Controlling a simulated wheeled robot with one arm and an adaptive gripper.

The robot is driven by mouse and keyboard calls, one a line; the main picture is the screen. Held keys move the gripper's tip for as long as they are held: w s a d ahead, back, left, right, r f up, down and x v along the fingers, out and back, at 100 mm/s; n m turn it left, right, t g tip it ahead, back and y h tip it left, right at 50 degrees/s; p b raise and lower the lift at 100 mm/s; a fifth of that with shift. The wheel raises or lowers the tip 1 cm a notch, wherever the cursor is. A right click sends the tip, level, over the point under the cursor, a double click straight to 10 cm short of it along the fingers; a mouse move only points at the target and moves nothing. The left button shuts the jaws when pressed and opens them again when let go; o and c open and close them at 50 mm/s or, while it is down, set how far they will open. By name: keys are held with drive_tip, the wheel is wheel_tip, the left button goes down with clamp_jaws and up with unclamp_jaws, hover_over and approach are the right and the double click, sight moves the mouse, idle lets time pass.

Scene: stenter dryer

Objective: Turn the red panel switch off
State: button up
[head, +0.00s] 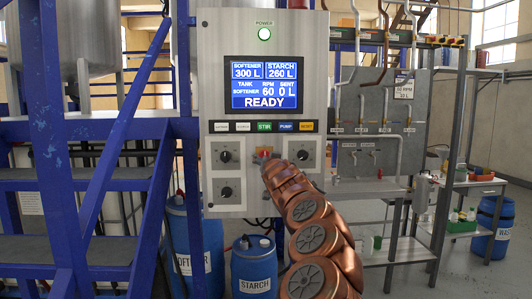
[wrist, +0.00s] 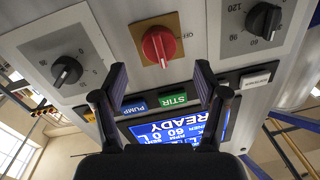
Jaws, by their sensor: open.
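The red panel switch (wrist: 158,46) is a round rotary knob on an orange-brown plate (wrist: 178,22). In the wrist view, which is turned upside down, its grip ridge runs nearly up and down the picture. In the head view the red switch (head: 264,153) shows just above the end of my copper arm, which hides the gripper.
The control panel (head: 225,105) has a lit screen (head: 264,84) reading READY, a row of labelled buttons and black dials, including one (wrist: 66,70) and another (wrist: 263,20) flanking the switch. Blue stairs (head: 110,160) stand left. Blue drums (head: 254,262) are below.

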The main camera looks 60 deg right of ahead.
drive_tip(key=shift+p+x, duration=2.35)
drive_tip(key=shift+x, duration=0.15)
drive_tip(key=c, duration=1.2)
